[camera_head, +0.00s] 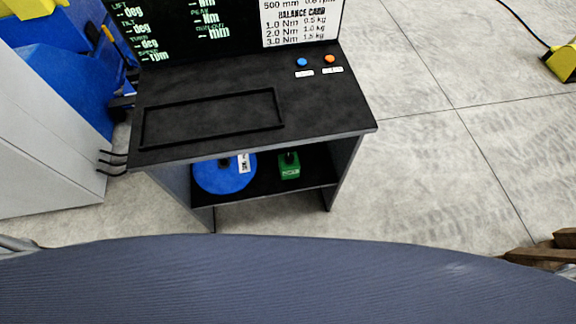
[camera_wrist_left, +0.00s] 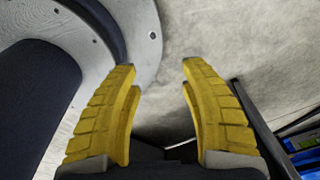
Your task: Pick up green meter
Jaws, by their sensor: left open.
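The green meter (camera_head: 289,166) is a small green box with a dark top and a pale label. It sits on the lower shelf of the black stand in the head view, to the right of a blue disc (camera_head: 224,174) with a white tag. My left gripper (camera_wrist_left: 160,76) shows in the left wrist view with its yellow fingers apart and nothing between them. The meter cannot be made out in that view. Neither gripper shows in the head view, so their distance from the meter cannot be told.
The black stand's top (camera_head: 330,105) overhangs the shelf (camera_head: 262,188) and carries an empty raised frame, a blue button and an orange button. A screen panel (camera_head: 190,35) stands behind. Grey cabinet and blue equipment stand at left. Floor (camera_head: 440,170) right of the stand is clear.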

